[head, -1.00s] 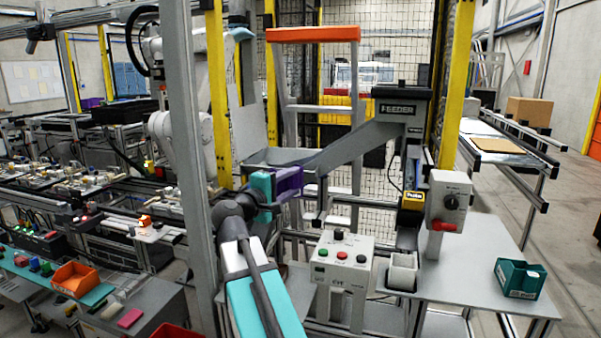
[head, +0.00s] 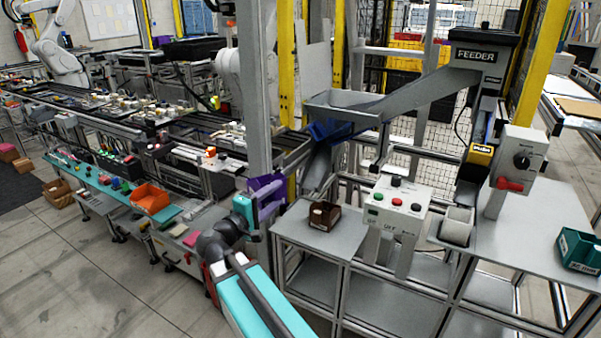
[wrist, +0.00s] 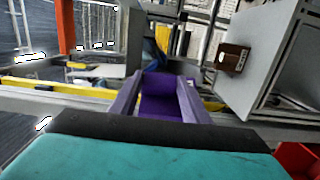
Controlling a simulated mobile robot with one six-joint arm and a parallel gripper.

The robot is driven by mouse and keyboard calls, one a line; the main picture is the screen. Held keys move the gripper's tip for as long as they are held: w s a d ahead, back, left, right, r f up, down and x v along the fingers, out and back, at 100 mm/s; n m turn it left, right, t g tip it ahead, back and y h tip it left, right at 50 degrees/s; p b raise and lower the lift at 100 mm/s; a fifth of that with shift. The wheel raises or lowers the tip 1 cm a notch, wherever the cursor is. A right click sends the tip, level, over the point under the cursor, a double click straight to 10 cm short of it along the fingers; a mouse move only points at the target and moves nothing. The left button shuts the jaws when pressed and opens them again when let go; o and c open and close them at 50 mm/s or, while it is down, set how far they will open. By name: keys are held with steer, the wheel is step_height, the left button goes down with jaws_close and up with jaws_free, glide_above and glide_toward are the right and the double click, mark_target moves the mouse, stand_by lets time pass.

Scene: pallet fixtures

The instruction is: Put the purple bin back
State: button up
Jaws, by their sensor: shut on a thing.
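The purple bin (head: 268,194) is at the end of my arm in the head view, in front of the grey post. My gripper (head: 252,208) is shut on it and holds it in the air, left of the grey table (head: 300,240). In the wrist view the purple bin (wrist: 158,95) is just beyond the dark edge of my teal gripper body. I see into its purple inside and its two side walls. The fingertips and their contact with the bin are hidden in both views.
A brown bin (head: 324,215) stands on the left of the grey table. A blue chute (head: 328,132) sits below the feeder trough (head: 350,103). A control box (head: 396,207) and a teal bin (head: 578,250) are farther right. An orange bin (head: 150,199) is on the left bench.

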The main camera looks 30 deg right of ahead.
steer(key=s+a+f+n+t+y, duration=0.1)
steer(key=s+a+f+n+t, duration=0.1)
steer(key=a+f, duration=0.9)
steer(key=s+a, duration=0.1)
steer(key=a, duration=0.3)
steer(key=shift+a+t+y, duration=0.2)
steer(key=shift+t+y, duration=0.1)
steer(key=shift+s, duration=0.2)
